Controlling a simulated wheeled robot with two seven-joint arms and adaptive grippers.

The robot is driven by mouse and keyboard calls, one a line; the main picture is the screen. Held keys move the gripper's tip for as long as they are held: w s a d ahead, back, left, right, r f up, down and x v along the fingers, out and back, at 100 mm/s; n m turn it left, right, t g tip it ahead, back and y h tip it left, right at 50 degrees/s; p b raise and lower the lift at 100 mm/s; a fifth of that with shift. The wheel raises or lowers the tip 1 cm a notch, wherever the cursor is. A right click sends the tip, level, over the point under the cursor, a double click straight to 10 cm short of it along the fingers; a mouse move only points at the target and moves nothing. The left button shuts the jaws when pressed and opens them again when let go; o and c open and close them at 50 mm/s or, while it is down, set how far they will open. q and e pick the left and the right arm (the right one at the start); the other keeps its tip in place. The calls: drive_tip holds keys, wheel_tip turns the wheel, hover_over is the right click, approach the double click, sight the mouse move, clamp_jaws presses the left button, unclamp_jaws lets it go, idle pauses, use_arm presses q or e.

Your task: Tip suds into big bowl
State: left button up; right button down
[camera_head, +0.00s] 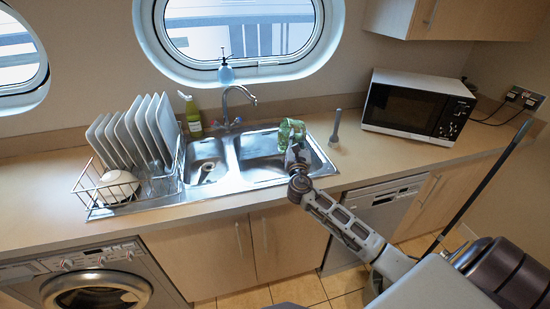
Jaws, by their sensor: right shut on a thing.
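My right gripper (294,155) reaches in from the lower right, over the right part of the sink. It is shut on a green, glassy-looking container (291,130), which it holds above the back right of the big bowl (256,160). The gripper hides part of the container, and I cannot tell its exact tilt or see any suds. The big bowl is the right, larger basin of the steel sink. The small bowl (203,150) is to its left, with something small and pale at its bottom. My left gripper is not in view.
The tap (238,97) stands behind the sink. A yellow-green bottle (192,115) stands at its back left. The dish rack (110,195) with several plates is at left. A grey upright tool (336,127) and the microwave (415,105) stand right. Counter between them is clear.

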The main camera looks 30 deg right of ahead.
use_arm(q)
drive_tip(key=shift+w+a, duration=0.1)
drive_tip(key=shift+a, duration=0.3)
use_arm(e)
drive_tip(key=shift+r, duration=0.15)
drive_tip(key=shift+d, duration=0.15)
